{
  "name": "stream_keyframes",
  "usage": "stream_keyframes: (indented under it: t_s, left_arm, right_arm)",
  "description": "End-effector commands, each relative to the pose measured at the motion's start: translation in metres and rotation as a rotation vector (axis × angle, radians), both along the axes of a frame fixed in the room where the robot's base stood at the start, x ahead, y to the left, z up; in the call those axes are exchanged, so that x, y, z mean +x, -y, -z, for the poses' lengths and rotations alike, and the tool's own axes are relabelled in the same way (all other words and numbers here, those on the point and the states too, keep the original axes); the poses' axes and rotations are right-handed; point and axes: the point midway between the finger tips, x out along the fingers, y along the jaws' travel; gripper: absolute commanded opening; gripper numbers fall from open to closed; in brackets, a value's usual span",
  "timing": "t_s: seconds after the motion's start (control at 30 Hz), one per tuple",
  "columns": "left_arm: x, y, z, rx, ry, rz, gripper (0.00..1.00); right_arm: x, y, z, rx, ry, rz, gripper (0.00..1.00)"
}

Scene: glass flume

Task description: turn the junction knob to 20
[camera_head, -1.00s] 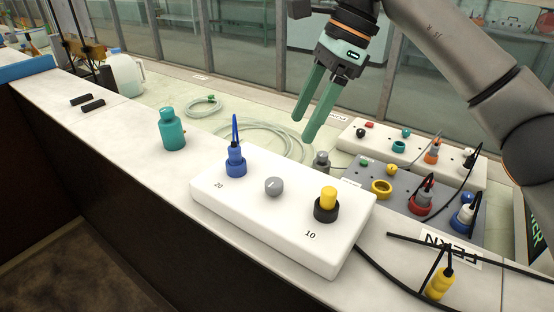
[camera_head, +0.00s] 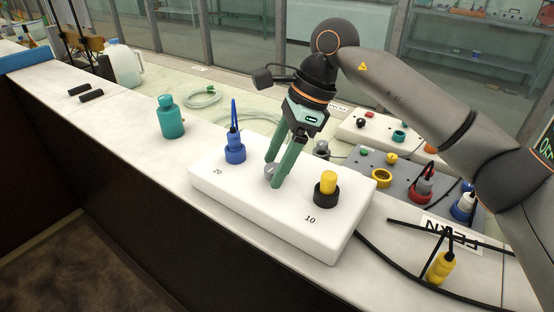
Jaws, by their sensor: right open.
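The white junction box (camera_head: 285,231) lies on the pale bench. Its small grey knob (camera_head: 270,170) sits mid-top, between a blue plug (camera_head: 235,148) near the printed 20 and a black socket with a yellow plug (camera_head: 326,189) near the printed 10. My right gripper (camera_head: 273,172) points down at the knob, its two green fingers open and on either side of it. The fingers partly hide the knob, so its pointer and any contact cannot be told. My left gripper is not in view.
A teal bottle (camera_head: 171,117) stands left of the box. A grey panel (camera_head: 404,183) and a white panel with plugs lie behind right. A yellow plug (camera_head: 440,267) and black cables lie at the right. The bench's front edge runs close before the box.

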Motion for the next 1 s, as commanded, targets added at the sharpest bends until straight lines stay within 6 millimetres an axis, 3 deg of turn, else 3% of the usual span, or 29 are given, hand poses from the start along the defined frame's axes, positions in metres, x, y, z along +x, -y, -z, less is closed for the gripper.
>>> stream_keyframes:
  t_s: [0.1,0.73,1.0]
  left_arm:
    - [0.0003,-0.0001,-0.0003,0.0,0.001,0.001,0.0]
    - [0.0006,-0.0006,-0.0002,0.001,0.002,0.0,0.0]
    - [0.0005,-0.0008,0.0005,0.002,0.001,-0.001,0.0]
  right_arm:
    - [0.0,-0.0001,0.0001,0.0,0.0,0.0,0.71]
    - [0.0,0.0001,-0.0003,0.0,-0.001,0.0,0.0]
    - [-0.0001,0.0002,-0.0002,0.0,-0.001,0.004,0.0]
